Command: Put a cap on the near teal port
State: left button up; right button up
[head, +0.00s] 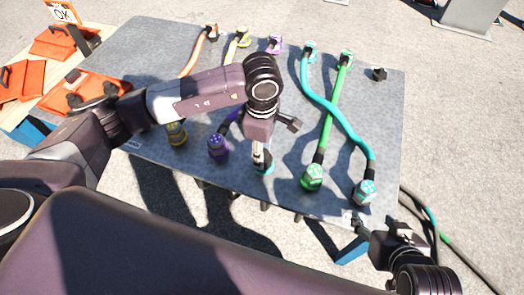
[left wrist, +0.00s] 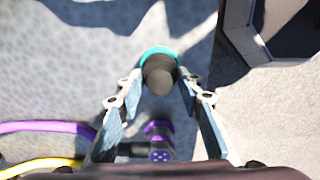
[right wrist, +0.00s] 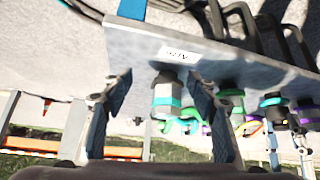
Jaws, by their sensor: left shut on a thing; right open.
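My left gripper (head: 262,158) is shut on this cap. My right gripper (head: 375,226) is open and empty off the table's near right corner. In the right wrist view, a teal-and-white connector (right wrist: 167,92) shows beyond its fingers.
The grey table (head: 150,60) carries orange, yellow, purple, green (head: 328,125) and teal cables (head: 333,108). A small dark piece (head: 379,73) lies at the far right. Orange cases (head: 90,92) and an OK sign (head: 62,12) are at the left. The table's right strip is mostly clear.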

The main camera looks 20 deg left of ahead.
pick_arm(q)
jog(key=shift+f, duration=0.1)
dwell(0.4)
jog(key=o, duration=1.3)
jog(key=shift+c, duration=0.2)
notch_tip(320, 180, up, 12)
